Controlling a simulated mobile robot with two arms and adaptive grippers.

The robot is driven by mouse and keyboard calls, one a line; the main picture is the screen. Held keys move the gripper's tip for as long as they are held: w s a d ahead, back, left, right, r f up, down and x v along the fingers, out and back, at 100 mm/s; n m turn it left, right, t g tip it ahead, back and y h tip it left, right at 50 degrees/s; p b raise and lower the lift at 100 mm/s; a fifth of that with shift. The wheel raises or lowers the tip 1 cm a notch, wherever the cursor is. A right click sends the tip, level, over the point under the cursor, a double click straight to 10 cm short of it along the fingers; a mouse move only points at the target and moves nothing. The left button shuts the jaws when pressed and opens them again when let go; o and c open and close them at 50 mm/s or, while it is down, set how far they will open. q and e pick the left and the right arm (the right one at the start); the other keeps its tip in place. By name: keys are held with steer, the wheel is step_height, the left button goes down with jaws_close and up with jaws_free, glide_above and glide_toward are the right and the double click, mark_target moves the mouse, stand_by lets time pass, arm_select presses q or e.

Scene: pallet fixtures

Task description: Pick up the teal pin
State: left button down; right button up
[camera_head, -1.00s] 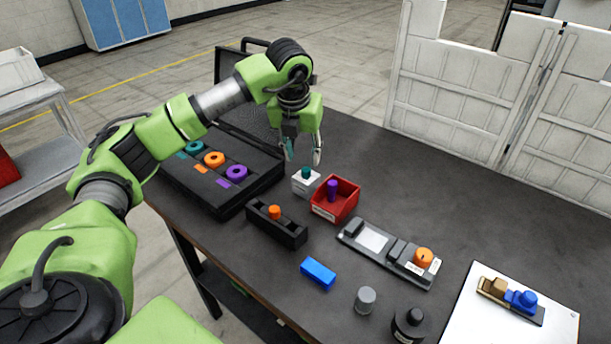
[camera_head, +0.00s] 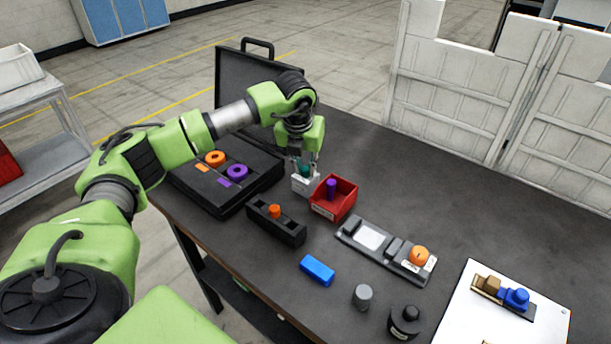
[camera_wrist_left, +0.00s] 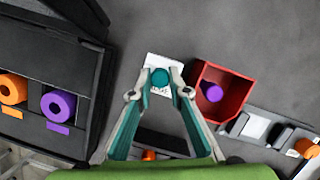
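The teal pin (camera_head: 305,170) stands in a small white block (camera_head: 302,184) on the dark table. In the left wrist view the teal pin (camera_wrist_left: 159,77) shows as a round top on the white block (camera_wrist_left: 160,62). My left gripper (camera_head: 308,164) points down over the block, its fingertips down around the pin's height. In the wrist view its fingers (camera_wrist_left: 155,88) are apart, one on each side of the pin, with gaps visible. Part of the pin is hidden by the fingers in the head view. My right gripper is not in view.
A red bin (camera_head: 345,198) holding a purple pin (camera_head: 332,189) stands close to the right of the white block. A black holder (camera_head: 268,228) with an orange pin is in front. An open black case (camera_head: 258,190) with coloured rings lies to the left.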

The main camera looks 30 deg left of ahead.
mark_target(306, 169)
arm_select(q)
step_height(306, 169, up, 10)
steer(key=b, duration=0.2)
stand_by(0.5)
